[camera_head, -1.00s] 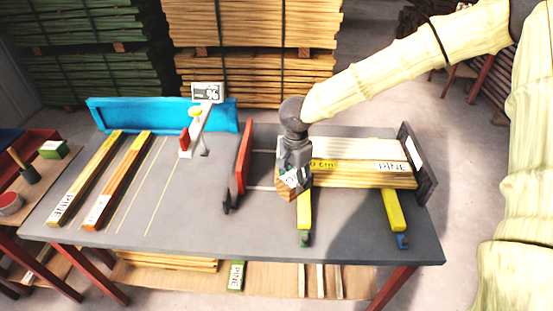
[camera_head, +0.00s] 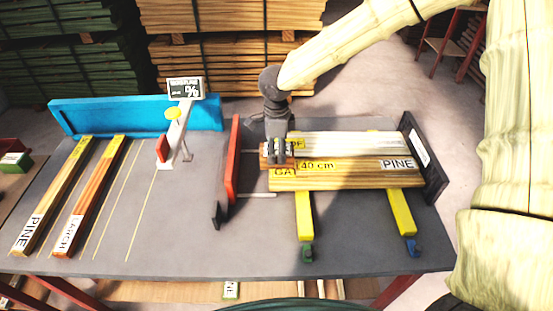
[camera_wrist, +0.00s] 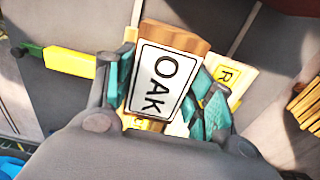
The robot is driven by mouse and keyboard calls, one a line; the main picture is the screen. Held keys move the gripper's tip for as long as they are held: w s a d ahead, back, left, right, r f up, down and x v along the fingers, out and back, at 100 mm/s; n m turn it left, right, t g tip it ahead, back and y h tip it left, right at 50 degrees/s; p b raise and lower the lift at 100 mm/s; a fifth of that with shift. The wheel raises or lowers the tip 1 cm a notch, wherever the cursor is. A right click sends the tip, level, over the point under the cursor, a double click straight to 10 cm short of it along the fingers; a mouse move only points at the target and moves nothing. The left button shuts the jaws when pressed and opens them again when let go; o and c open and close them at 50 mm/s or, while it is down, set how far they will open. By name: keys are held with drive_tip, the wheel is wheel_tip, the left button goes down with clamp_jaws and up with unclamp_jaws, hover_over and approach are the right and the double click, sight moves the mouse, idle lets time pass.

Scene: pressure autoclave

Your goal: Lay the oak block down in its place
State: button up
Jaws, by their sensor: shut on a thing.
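My gripper (camera_head: 278,152) is shut on the oak block, with teal fingers on both sides of it in the wrist view (camera_wrist: 160,85). The oak block (camera_wrist: 165,75) is brown wood with a white OAK label facing the wrist camera. In the head view my gripper is at the left end of the pale boards and hides most of the block. I cannot tell whether the block touches anything below. The pine board (camera_head: 345,175), marked 40 cm, lies in front of a paler board (camera_head: 350,145) on two yellow bars (camera_head: 304,215).
A red upright plate (camera_head: 232,160) stands just left of my gripper, and a dark end plate (camera_head: 422,160) stands at the right. Pine (camera_head: 50,210) and larch (camera_head: 88,200) strips lie at the left, beside thin yellow lines. A small stand with a sign (camera_head: 186,88) is behind them.

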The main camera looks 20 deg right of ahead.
sight(277, 160)
drive_tip(key=shift+f+p, duration=0.3)
drive_tip(key=shift+f, duration=1.95)
drive_tip(key=o, duration=1.2)
drive_tip(key=shift+f, duration=0.1)
wheel_tip(277, 160, up, 12)
drive_tip(key=shift+r+b, duration=0.15)
drive_tip(key=shift+b, duration=0.6)
